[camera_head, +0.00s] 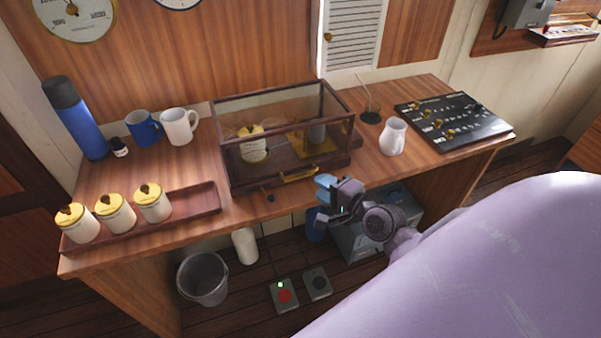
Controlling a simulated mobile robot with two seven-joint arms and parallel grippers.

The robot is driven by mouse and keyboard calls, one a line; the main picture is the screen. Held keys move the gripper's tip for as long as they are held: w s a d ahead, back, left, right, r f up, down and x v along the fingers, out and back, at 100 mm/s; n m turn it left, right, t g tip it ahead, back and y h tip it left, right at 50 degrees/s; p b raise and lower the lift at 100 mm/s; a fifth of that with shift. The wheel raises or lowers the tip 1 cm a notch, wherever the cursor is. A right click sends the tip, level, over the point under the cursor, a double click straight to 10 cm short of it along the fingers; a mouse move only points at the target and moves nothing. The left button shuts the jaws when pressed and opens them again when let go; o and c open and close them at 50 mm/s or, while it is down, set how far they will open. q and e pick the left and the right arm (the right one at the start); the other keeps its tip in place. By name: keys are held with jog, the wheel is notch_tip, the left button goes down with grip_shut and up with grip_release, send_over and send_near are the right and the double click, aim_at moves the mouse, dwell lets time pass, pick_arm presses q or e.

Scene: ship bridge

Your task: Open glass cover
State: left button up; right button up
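The glass cover (285,104) is a wood-framed clear box on the desk, seated on its dark wooden base (237,184). It looks closed. A brass handle (299,174) runs along its lower front. Inside are a white jar with a yellow lid (253,146) and a brass-based instrument (314,140), seen through the glass. My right gripper (325,189) is just in front of the desk edge, to the right of the handle and a little below it in the picture, apparently apart from it. Its finger opening is too small to judge. My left gripper is not in view.
On the desk are a wooden tray (203,200) with three lidded jars, a blue flask (78,120), two mugs, a white jug (393,137) and a black control panel (455,120). Below stand a bucket (203,280), pedals and a grey box (365,240).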

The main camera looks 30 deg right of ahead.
aim_at(301, 175)
jog(key=x, duration=0.8)
jog(key=shift+w+a, duration=0.1)
jog(key=shift+w, duration=0.05)
grip_shut()
